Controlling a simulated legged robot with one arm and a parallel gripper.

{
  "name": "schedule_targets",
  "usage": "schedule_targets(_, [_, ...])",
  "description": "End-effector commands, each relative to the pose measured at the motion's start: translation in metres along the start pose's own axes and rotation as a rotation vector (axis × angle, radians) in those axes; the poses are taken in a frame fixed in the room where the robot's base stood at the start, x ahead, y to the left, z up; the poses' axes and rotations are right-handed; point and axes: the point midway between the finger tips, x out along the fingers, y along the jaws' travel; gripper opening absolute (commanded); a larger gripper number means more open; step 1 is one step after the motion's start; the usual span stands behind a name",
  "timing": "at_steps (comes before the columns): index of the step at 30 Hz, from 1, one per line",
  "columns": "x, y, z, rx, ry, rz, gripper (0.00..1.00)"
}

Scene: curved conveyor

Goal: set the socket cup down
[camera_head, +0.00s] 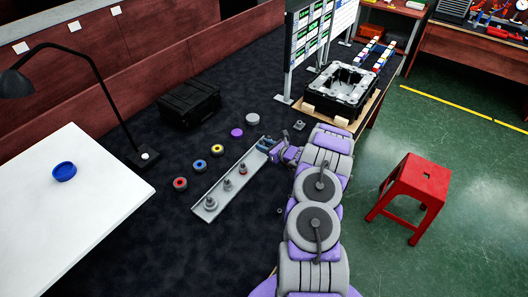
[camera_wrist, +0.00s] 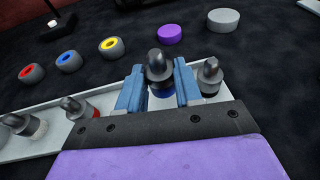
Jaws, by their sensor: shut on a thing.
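My gripper (camera_wrist: 158,85) has its two blue fingers shut on a dark grey socket cup (camera_wrist: 159,64) with a rounded top and a blue band low down. It also shows in the head view (camera_head: 268,145) at the far end of a long pale tray (camera_head: 203,214). The held cup is upright over or in the tray; whether its base touches the tray is hidden by my wrist. Another grey cup (camera_wrist: 210,74) stands just right of the right finger. A cup with a red band (camera_wrist: 74,107) and one with a white band (camera_wrist: 22,124) stand left of the gripper.
Beyond the tray lie red (camera_wrist: 32,73), blue (camera_wrist: 69,61), yellow (camera_wrist: 111,47), purple (camera_wrist: 169,34) and grey (camera_wrist: 223,20) round pieces. A black case (camera_head: 188,103) and a black bin (camera_head: 341,91) stand farther back.

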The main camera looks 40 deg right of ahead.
Motion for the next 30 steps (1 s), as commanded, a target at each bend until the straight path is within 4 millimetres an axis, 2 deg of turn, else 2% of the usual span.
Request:
schedule_targets(4, [0.007, -0.005, 0.001, 0.0, -0.002, 0.0, 0.0])
schedule_targets(9, [0.013, -0.004, -0.029, 0.005, 0.002, 0.001, 0.0])
schedule_targets(11, [0.015, -0.004, -0.034, 0.004, 0.0, 0.001, 0.0])
schedule_targets(17, [0.015, -0.004, -0.033, 0.003, -0.001, 0.001, 0.0])
schedule_targets(18, [0.015, -0.004, -0.034, 0.003, 0.0, 0.001, 0.36])
schedule_targets(26, [0.015, -0.004, -0.033, 0.002, 0.0, 0.001, 0.6])
schedule_targets(30, [0.015, -0.004, -0.033, 0.002, 0.0, 0.001, 0.6])
